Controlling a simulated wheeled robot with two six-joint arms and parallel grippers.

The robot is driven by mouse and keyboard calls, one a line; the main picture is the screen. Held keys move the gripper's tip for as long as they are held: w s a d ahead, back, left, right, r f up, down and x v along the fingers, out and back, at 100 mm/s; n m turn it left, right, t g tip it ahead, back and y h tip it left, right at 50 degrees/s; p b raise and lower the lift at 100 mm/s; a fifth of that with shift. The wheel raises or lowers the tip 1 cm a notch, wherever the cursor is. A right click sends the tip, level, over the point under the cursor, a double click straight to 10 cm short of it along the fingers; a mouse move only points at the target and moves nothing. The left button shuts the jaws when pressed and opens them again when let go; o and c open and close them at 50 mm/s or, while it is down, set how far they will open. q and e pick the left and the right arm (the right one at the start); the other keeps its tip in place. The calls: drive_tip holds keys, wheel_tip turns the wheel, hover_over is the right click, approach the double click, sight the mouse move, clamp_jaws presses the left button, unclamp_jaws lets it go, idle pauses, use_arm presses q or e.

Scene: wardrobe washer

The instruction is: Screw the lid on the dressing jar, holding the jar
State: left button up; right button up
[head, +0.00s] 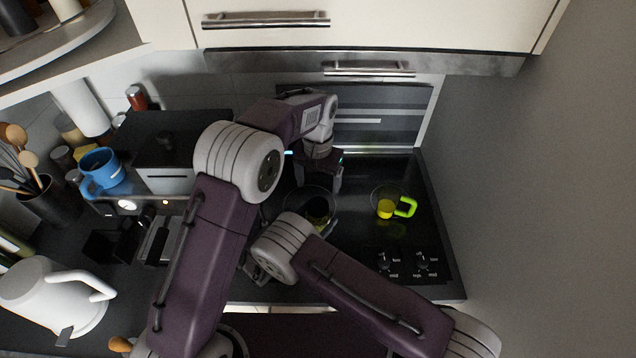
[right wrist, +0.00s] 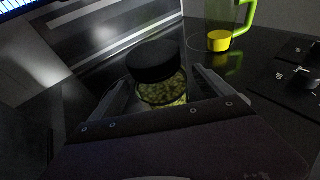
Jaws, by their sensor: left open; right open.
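The dressing jar (right wrist: 163,93), clear with green-yellow contents, stands on the dark hob. It also shows in the head view (head: 318,210), partly covered by my arms. The round black lid (right wrist: 153,61) is over the jar's mouth in the right wrist view; I cannot tell whether it is seated. My right gripper (right wrist: 166,86) is open, its fingers on either side of the jar; whether they touch it is unclear. My left gripper (head: 320,182) is open and points down above the jar area. Its fingertips are hard to make out.
A clear vessel with a green handle (head: 405,207) and yellow contents stands on the hob to the right. Hob knobs (head: 421,260) lie nearer. A coffee machine (head: 165,155), blue mug (head: 101,170) and white kettle (head: 50,297) stand left. A wall is at right.

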sight(311, 220)
use_arm(q)
drive_tip(key=shift+s+r, duration=0.1)
drive_tip(key=shift+r, duration=0.1)
use_arm(e)
drive_tip(key=v, duration=0.4)
drive_tip(key=shift+s+a+r, duration=0.15)
drive_tip(key=shift+s+a, duration=0.1)
drive_tip(key=shift+s, duration=0.05)
